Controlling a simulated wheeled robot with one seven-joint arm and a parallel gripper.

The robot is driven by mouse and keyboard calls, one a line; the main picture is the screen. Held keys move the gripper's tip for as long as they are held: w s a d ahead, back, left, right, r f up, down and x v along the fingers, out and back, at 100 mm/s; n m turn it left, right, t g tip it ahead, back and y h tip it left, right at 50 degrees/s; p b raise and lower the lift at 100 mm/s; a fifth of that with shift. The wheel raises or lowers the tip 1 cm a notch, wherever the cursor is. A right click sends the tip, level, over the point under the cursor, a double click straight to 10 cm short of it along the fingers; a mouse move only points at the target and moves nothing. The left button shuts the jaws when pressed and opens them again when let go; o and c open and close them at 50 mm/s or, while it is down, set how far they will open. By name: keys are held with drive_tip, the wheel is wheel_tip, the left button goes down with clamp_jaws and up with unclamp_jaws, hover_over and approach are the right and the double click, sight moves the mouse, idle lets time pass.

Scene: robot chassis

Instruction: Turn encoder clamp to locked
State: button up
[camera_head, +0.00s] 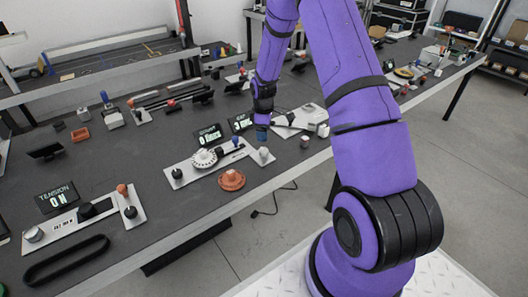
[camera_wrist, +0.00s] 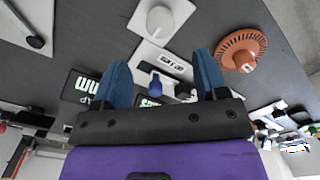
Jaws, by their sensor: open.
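A light panel plate (camera_head: 207,171) lies on the dark bench, with a white toothed dial (camera_head: 204,158), a black knob (camera_head: 177,173), a blue knob (camera_head: 235,143) and a pale grey knob (camera_head: 264,153). No readable label shows which one is the encoder clamp. My gripper (camera_head: 262,134) hangs just above and behind the pale grey knob, fingers down. In the wrist view my gripper (camera_wrist: 163,78) has its two blue fingers spread with nothing held. The blue knob (camera_wrist: 154,83) shows between them, beyond the fingertips, and the pale knob (camera_wrist: 160,20) is further up.
An orange round part (camera_head: 231,180) lies in front of the plate, near the bench edge. Two small displays (camera_head: 208,135) stand behind it. A TENSION display (camera_head: 58,197) and another plate with knobs (camera_head: 66,225) are at left. A black belt loop (camera_head: 66,261) lies front left.

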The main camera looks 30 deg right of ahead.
sight(264, 149)
wheel_tip(264, 149, down, 10)
drive_tip(key=shift+r, duration=0.25)
drive_tip(key=shift+c, duration=0.3)
drive_tip(key=c, duration=0.9)
